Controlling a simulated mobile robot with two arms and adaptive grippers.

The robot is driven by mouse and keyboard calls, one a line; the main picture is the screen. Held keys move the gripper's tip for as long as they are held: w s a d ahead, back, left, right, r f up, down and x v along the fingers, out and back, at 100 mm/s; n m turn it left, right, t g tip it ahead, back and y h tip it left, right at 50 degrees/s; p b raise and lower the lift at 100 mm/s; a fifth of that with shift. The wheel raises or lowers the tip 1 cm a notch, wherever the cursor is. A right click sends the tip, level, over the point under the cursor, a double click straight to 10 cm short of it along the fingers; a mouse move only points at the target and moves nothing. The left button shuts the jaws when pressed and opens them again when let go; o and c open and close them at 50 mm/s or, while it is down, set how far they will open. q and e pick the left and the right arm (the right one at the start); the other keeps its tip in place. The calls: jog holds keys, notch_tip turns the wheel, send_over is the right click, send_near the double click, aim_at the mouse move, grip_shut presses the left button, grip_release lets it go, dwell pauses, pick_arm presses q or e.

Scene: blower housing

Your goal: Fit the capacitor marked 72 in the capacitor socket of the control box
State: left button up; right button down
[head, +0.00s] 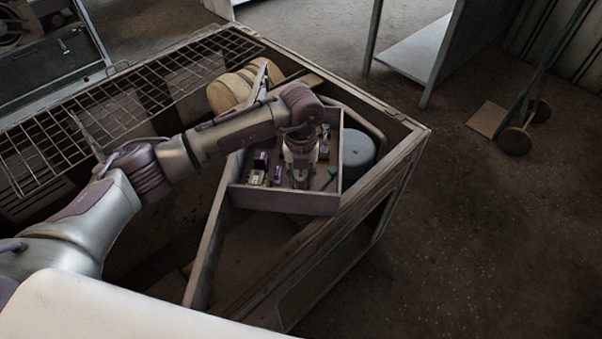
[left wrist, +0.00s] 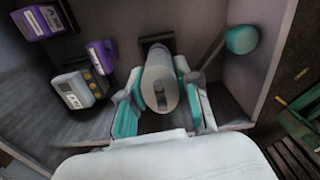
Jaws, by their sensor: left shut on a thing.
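The control box (head: 290,203) is an open grey tray in the corner of the housing. My left gripper (head: 299,170) reaches down into it. In the left wrist view, my left gripper (left wrist: 163,97) has its teal-padded fingers on both sides of a grey oval-topped capacitor (left wrist: 160,68) and is shut on it. The capacitor stands against a dark socket-like piece (left wrist: 157,42) on the box floor. I cannot tell whether it is seated. Its mark is not readable. My right gripper is not in view.
Left of the capacitor in the wrist view are purple parts (left wrist: 103,54) and a grey block with yellow spots (left wrist: 74,89). A blue-grey round part (head: 358,156) and tan discs (head: 232,90) lie outside the box.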

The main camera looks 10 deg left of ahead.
pick_arm(q)
jog(key=shift+f+b, duration=0.6)
jog(key=shift+f, duration=0.25)
jog(key=o, duration=1)
jog(key=shift+o, duration=0.2)
jog(key=shift+r, duration=0.1)
notch_tip(320, 180, up, 12)
jog(key=shift+f, duration=0.1)
